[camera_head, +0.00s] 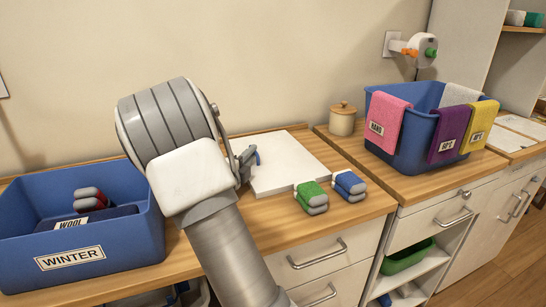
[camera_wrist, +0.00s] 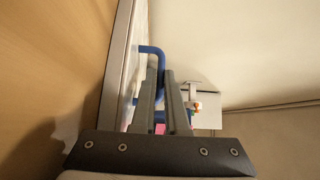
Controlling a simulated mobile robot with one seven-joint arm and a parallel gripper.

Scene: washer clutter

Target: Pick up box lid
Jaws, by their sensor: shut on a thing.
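The box lid is a flat white panel (camera_head: 288,166) on the wooden counter, just right of my gripper (camera_head: 246,160). It also shows edge-on at the left of the wrist view (camera_wrist: 121,70), with a blue handle (camera_wrist: 151,49) standing out from it. My gripper (camera_wrist: 162,76) is shut on that handle, its two grey fingers around the bar.
A blue WINTER bin (camera_head: 110,245) with folded clothes stands left. Green (camera_head: 311,197) and blue (camera_head: 348,188) folded bundles sit close by the lid's front edge. A wooden-lidded jar (camera_head: 342,122) and a blue tub (camera_head: 416,140) hung with towels stand right.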

